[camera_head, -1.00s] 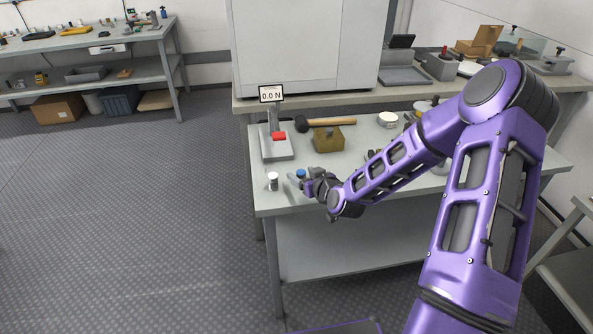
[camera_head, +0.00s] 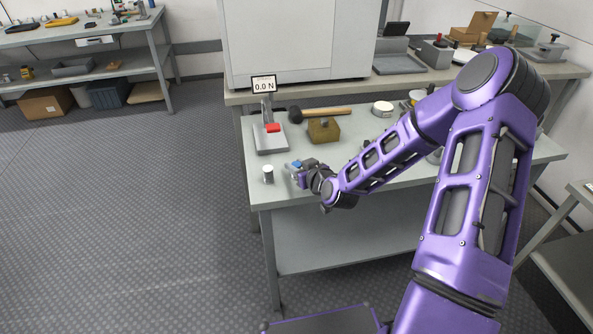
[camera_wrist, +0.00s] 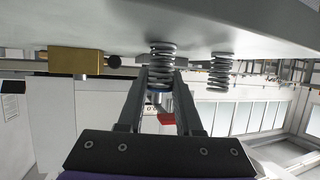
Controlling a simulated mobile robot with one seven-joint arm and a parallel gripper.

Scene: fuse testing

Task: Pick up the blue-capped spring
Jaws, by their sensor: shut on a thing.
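The blue-capped spring (camera_head: 296,163) stands near the front left of the grey table, mostly hidden by my gripper in the head view.
A force gauge (camera_head: 270,140) with a red part and a "0.0 N" display stands behind the springs. A brass-coloured block (camera_head: 323,131), a mallet (camera_head: 320,113) and a white round item (camera_head: 382,108) lie farther back. The table's front edge is close to my gripper.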

